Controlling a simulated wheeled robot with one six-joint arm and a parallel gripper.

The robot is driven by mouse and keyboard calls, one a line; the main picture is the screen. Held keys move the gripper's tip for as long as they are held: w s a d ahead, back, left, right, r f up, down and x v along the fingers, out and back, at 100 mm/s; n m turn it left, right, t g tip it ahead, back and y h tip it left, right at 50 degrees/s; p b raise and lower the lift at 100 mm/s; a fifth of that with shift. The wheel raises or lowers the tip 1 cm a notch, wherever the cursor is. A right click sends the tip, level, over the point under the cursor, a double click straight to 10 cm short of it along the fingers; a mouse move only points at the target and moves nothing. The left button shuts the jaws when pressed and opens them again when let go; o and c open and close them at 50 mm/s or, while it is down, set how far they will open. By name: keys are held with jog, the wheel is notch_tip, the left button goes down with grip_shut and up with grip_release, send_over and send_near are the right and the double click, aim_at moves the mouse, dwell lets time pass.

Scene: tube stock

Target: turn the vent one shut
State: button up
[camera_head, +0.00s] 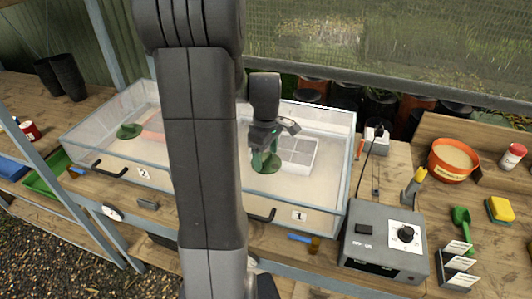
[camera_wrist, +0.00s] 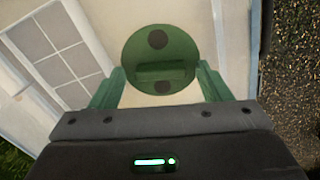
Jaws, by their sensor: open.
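Vent one is a round green disc (camera_wrist: 160,45) with a raised bar across its middle and two dark round spots, one on each side of the bar. It sits on the clear lid of the case labelled 1 (camera_head: 299,215); in the head view the disc (camera_head: 268,167) is partly hidden by my gripper. My gripper (camera_head: 264,158) is over the disc, pointing down. In the wrist view my gripper (camera_wrist: 160,72) has its green fingers apart, one on each side of the raised bar, with gaps between them and the bar.
A second case (camera_head: 142,173), labelled 2, stands to the left with its own green vent (camera_head: 129,131). A grey control box (camera_head: 385,243) with a dial stands right of case 1. An orange tub (camera_head: 453,160) and a green scoop (camera_head: 461,217) are farther right.

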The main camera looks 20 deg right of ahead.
jog(key=shift+f, duration=0.1)
jog(key=c, duration=1)
